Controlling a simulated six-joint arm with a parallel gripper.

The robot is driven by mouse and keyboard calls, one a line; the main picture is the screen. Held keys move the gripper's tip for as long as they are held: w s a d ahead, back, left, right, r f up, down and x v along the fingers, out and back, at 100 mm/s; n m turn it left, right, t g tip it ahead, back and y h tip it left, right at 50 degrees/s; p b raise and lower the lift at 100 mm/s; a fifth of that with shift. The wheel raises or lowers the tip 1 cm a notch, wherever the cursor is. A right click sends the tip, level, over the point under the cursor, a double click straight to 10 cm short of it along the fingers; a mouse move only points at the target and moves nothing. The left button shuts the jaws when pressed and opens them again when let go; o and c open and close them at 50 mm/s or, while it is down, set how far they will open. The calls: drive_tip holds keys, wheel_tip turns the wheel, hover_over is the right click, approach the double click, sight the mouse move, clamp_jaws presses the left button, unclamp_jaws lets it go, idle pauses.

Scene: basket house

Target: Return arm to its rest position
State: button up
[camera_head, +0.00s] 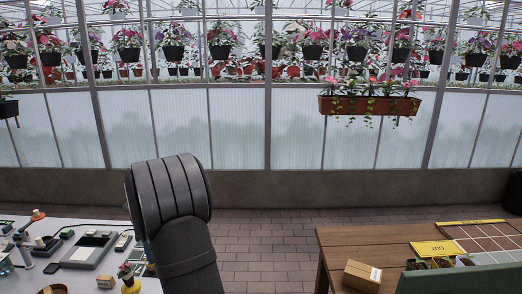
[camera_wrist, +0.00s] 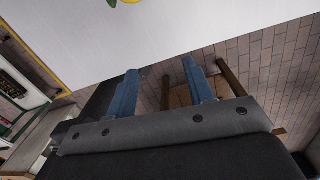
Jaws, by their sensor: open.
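My gripper (camera_wrist: 160,67) shows in the wrist view with its two blue fingers spread apart. Nothing is between the fingers, and no object touches them. Past the fingertips lies a plain white surface (camera_wrist: 200,35), with the brick floor and brown wooden pieces visible below it. In the head view my dark grey arm stands up at the lower middle, in front of the floor and beside the white table (camera_head: 60,222). The gripper itself is not visible in the head view.
The wooden table (camera_head: 345,240) at right holds a cardboard box (camera_head: 362,276) and a yellow sign (camera_head: 436,248). Brick floor (camera_head: 265,250) lies clear between.

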sight(122, 271)
drive_tip(key=shift+n, duration=0.4)
drive_tip(key=a+f, duration=0.2)
drive_tip(key=a, duration=0.1)
drive_tip(key=s+a+f, duration=0.1)
drive_tip(key=a+f, duration=0.1)
drive_tip(key=a, duration=0.2)
drive_tip(key=a+f, duration=0.2)
drive_tip(key=a, duration=0.1)
drive_tip(key=shift+s+a+f, duration=0.15)
drive_tip(key=shift+s+a, duration=0.1)
drive_tip(key=shift+s, duration=0.05)
drive_tip(key=f, duration=0.1)
drive_tip(key=a+f, duration=0.1)
drive_tip(key=f, duration=0.1)
drive_tip(key=shift+s+a, duration=0.1)
drive_tip(key=shift+a, duration=0.05)
drive_tip(key=shift+f, duration=0.8)
drive_tip(key=shift+r, duration=0.1)
drive_tip(key=r, duration=0.4)
drive_tip(key=shift+d, duration=0.3)
drive_tip(key=w+d+r+m, duration=0.1)
drive_tip(key=d+r, duration=0.6)
drive_tip(key=d, duration=0.4)
drive_tip(key=shift+w+d+m+y, duration=0.3)
drive_tip(key=shift+d+m+y, duration=0.05)
drive_tip(key=shift+m+y, duration=0.05)
